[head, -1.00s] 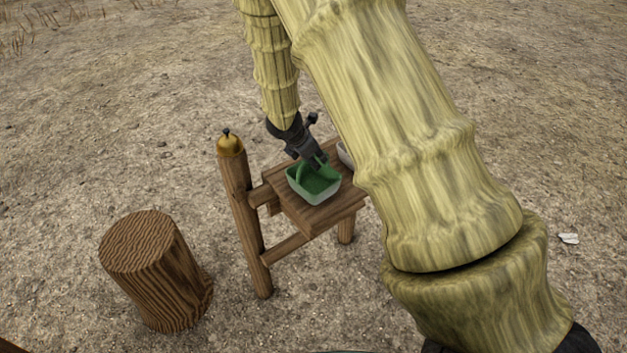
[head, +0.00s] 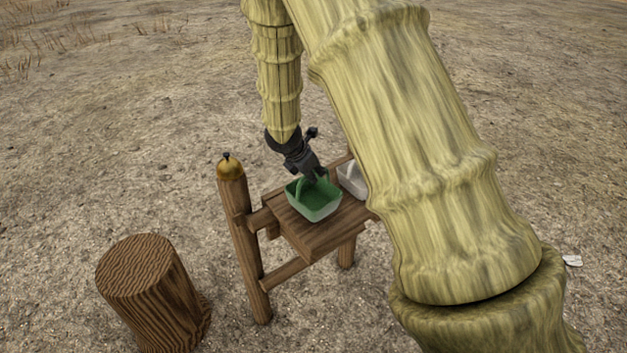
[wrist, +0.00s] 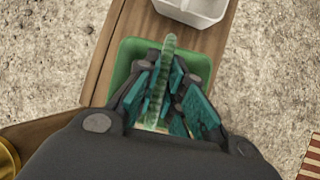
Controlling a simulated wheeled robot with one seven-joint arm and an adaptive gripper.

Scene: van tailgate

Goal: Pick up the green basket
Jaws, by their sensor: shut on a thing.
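The green basket (head: 314,206) is at the small wooden table, with a green inside and a paler outer wall. It also shows in the wrist view (wrist: 128,63), partly hidden by my fingers. Its arched handle (wrist: 160,80) runs up between the fingers. My gripper (head: 318,176) is above the basket and shut on the handle; in the wrist view the teal finger pads (wrist: 166,98) lie on both sides of it. I cannot tell whether the basket's base touches the tabletop.
The wooden table (head: 290,228) carries a pale grey basket (head: 351,180) just right of the green one, partly behind my arm. A post with a brass bell-like top (head: 230,166) stands at the table's left. A tree stump (head: 150,270) stands front left. Open ground surrounds them.

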